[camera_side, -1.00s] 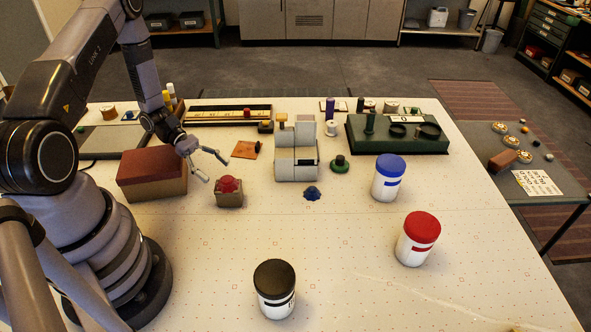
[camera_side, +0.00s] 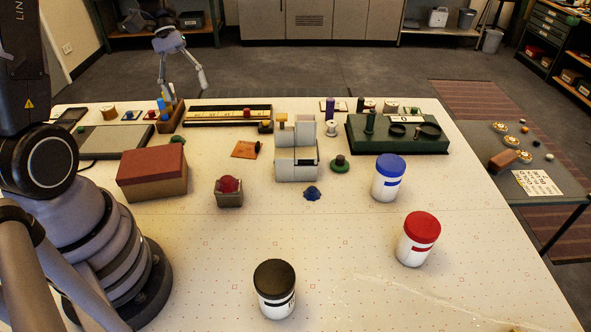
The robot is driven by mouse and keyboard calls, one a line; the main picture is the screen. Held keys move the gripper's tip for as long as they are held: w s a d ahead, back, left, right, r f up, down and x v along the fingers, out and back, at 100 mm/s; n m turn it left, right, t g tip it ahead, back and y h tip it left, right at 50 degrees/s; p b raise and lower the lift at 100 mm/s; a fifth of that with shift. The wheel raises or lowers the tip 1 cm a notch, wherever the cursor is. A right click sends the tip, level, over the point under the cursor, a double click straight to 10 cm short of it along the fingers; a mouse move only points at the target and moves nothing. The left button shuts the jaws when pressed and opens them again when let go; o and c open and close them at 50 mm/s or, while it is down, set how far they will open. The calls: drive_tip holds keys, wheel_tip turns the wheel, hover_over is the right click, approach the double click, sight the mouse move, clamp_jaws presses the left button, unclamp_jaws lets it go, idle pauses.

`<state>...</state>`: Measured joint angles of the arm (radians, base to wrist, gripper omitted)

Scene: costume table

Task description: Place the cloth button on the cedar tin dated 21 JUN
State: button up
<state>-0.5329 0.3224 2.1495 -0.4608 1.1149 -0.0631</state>
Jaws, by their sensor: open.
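My gripper (camera_side: 182,87) is open and empty, high above the far left of the table, with its fingers pointing down. A red domed piece (camera_side: 229,185) sits on a small tan box (camera_side: 229,200). A small dark blue piece (camera_side: 312,193) lies on the table. I cannot tell which piece is the cloth button.
A brown box with a reddish lid (camera_side: 152,172) stands at the left. A grey block stand (camera_side: 296,164) is mid-table, with a green round piece (camera_side: 340,166) beside it. A dark green scale-like case (camera_side: 397,145) stands at the back right. The front right of the table is mostly clear.

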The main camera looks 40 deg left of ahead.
drive_tip(key=s+d+r+m+t+y, duration=0.6)
drive_tip(key=s+r+m, duration=0.4)
drive_tip(key=s+r, duration=0.2)
drive_tip(key=shift+d+r+t, duration=0.3)
drive_tip(key=shift+d+t, duration=0.1)
drive_tip(key=shift+d, duration=0.15)
